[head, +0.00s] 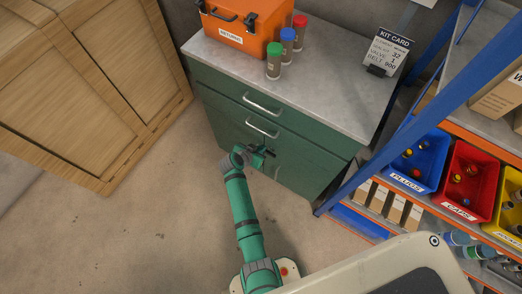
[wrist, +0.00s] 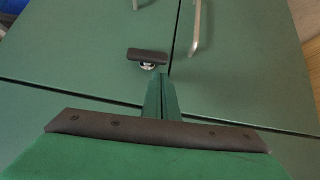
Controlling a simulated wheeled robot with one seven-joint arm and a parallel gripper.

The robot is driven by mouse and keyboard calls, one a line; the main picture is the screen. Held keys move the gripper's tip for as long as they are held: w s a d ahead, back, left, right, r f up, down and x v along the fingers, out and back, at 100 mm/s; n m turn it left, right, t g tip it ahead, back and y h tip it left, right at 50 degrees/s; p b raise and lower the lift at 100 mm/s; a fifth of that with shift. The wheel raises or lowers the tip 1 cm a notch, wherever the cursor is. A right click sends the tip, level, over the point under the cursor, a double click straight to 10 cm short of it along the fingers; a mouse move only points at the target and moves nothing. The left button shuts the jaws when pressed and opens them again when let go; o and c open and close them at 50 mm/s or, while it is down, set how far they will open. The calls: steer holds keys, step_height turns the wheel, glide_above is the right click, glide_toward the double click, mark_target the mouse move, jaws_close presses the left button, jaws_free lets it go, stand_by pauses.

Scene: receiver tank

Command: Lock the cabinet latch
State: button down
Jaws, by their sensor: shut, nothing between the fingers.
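The green cabinet (head: 222,108) stands under a grey worktop, with two drawers above a pair of doors. The cabinet latch (wrist: 148,55) is a short dark bar on a round silver base near the seam between the doors. It lies nearly crosswise to the seam, tilted slightly, in the wrist view. My gripper (wrist: 162,78) is shut and empty, its fingertips just beside the latch's right end and base in that view. I cannot tell whether they touch. In the head view my gripper (head: 262,153) is at the upper part of the doors and hides most of the latch area.
A metal door handle (wrist: 196,28) is close to the fingers. Drawer handles (head: 262,129) stick out above my gripper. The floor (head: 130,220) between is clear.

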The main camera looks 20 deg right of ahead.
steer(key=shift+f, duration=0.9)
